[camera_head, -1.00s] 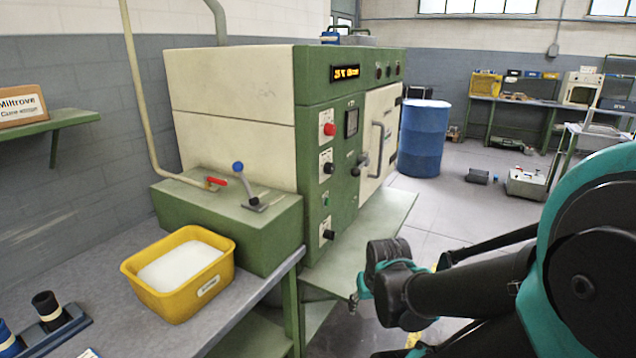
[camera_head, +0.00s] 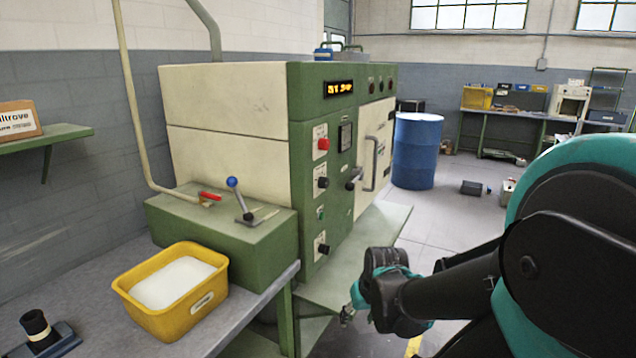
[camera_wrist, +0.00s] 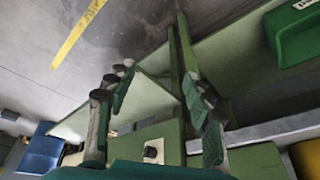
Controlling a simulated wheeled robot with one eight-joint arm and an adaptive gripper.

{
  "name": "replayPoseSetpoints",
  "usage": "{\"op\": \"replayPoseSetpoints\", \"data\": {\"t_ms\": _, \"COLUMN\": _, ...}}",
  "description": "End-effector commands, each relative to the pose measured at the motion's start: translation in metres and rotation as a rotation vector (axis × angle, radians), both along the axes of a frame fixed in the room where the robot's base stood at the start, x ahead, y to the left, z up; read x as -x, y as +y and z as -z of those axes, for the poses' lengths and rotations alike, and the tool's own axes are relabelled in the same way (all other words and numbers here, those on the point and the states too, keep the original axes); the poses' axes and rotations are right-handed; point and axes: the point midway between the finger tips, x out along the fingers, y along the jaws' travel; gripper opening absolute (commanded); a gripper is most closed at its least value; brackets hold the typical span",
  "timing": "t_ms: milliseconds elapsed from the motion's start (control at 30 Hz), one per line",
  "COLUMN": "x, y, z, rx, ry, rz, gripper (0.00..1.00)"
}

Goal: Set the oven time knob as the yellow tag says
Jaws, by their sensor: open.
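The green and cream oven (camera_head: 303,180) stands left of centre in the head view. Its front panel has a red button (camera_head: 323,144), an upper black knob (camera_head: 322,183) and a lower black knob (camera_head: 323,249); their labels are too small to read. One black knob on a white plate (camera_wrist: 151,151) shows low in the wrist view, beyond and between the finger bases. My gripper (camera_wrist: 157,80) is open and empty, apart from the knobs. In the head view its fingers are mostly hidden by my wrist, right of the oven's lower front. I cannot make out a yellow tag.
A green shelf (camera_head: 355,260) juts out below the oven door. A yellow bin (camera_head: 140,312) and a blue-handled lever (camera_head: 238,200) are at the left. A blue drum (camera_head: 417,150) stands behind on open floor. A yellow strip (camera_wrist: 78,33) marks the floor.

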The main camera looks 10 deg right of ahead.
Motion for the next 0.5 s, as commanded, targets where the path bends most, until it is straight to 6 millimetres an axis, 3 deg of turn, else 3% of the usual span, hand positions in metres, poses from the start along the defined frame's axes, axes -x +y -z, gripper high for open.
{"op": "replayPoseSetpoints", "data": {"t_ms": 167, "x": -0.044, "y": 0.018, "z": -0.028, "rx": -0.218, "ry": -0.010, "rz": -0.152, "gripper": 0.52}}
{"op": "replayPoseSetpoints", "data": {"t_ms": 267, "x": -0.078, "y": 0.023, "z": -0.057, "rx": -0.360, "ry": -0.094, "rz": -0.271, "gripper": 0.52}}
{"op": "replayPoseSetpoints", "data": {"t_ms": 367, "x": -0.113, "y": 0.015, "z": -0.092, "rx": -0.479, "ry": -0.237, "rz": -0.390, "gripper": 0.52}}
{"op": "replayPoseSetpoints", "data": {"t_ms": 500, "x": -0.156, "y": -0.018, "z": -0.149, "rx": -0.583, "ry": -0.523, "rz": -0.544, "gripper": 0.52}}
